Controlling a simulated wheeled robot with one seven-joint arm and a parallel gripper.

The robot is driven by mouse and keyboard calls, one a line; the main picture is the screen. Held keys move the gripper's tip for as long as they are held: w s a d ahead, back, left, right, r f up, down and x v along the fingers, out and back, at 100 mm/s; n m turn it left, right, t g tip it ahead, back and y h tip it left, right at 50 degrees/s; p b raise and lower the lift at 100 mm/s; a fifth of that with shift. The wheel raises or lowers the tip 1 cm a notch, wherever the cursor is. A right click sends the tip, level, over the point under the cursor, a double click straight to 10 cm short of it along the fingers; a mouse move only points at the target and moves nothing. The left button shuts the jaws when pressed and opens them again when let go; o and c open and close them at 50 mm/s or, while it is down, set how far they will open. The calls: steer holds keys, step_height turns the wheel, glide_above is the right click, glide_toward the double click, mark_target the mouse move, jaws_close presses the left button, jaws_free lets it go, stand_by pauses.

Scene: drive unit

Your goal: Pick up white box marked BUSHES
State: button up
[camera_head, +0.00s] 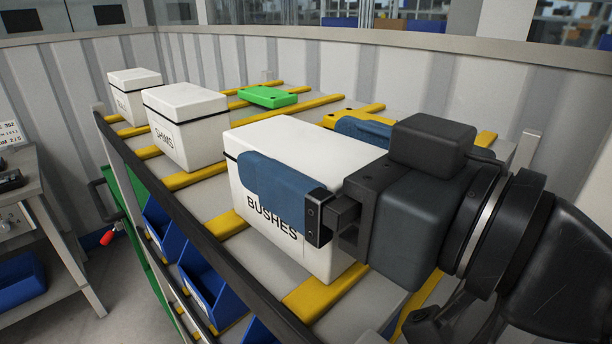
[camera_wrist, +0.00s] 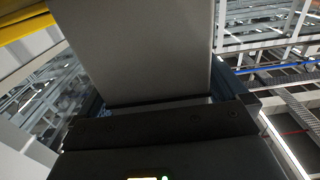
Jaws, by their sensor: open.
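The white box marked BUSHES (camera_head: 285,135) sits upright on the shelf in the middle of the head view. My gripper (camera_head: 298,150) comes in from the right with its blue fingers open. The near finger lies across the box's front face, just above the lettering, and the far finger is beyond the box's far side, partly hidden. The box stands between the fingers; I cannot tell whether either touches it. In the wrist view a large grey-looking face of the box (camera_wrist: 145,50) fills the upper middle, with bits of blue finger on both sides.
A white box marked SHIMS (camera_head: 186,105) and a smaller white box (camera_head: 134,80) stand farther left on the yellow-striped shelf. A green part (camera_head: 267,96) and a yellow part (camera_head: 345,118) lie behind. A dark rail (camera_head: 200,225) runs along the front, above blue bins (camera_head: 210,285).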

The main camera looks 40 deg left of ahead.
steer(key=shift+c, duration=0.3)
steer(key=c, duration=1.2)
steer(key=shift+r, duration=0.1)
steer(key=shift+c, duration=0.2)
